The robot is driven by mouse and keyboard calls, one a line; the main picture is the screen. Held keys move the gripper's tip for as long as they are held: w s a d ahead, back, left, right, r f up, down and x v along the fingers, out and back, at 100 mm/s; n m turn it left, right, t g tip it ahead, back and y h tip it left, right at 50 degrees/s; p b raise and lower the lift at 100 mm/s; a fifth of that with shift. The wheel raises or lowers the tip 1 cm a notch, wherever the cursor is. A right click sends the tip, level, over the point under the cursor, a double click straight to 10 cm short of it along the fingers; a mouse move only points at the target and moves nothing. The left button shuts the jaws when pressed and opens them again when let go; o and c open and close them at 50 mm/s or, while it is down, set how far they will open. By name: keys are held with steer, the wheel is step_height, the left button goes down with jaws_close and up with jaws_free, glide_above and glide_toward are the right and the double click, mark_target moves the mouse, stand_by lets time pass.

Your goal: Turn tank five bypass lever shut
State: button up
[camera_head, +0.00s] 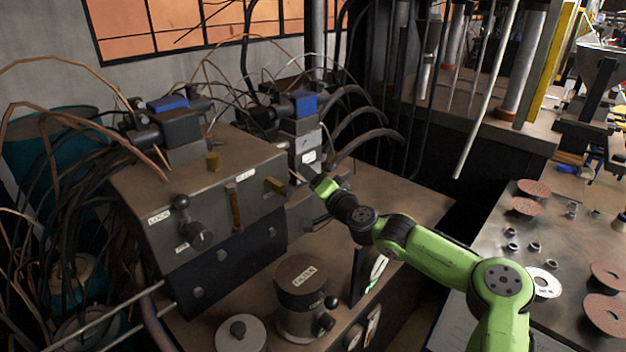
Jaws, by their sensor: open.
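My green arm reaches in from the lower right to a grey-brown hydraulic block (145,200). My gripper (303,179) is small in view at the block's right end, near a short brass lever (275,185); I cannot tell whether they touch. It is open, and I see nothing held in it. A longer brass lever (235,207) stands upright on the block's front face. A black ball-ended lever (181,204) is at the face's left end. Another black ball-ended handle (331,301) is on a dark labelled cylinder (302,277). The labels are too small to tell which is the tank five bypass lever.
Blue-topped valves (168,103) and looping hoses crowd the block's top and rear. A round capped fitting (240,334) sits in front. A metal bench (490,240) on the right holds flap discs (534,188) and several nuts. The plate right of the block has free room.

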steer(key=shift+c, duration=0.5)
jaws_close()
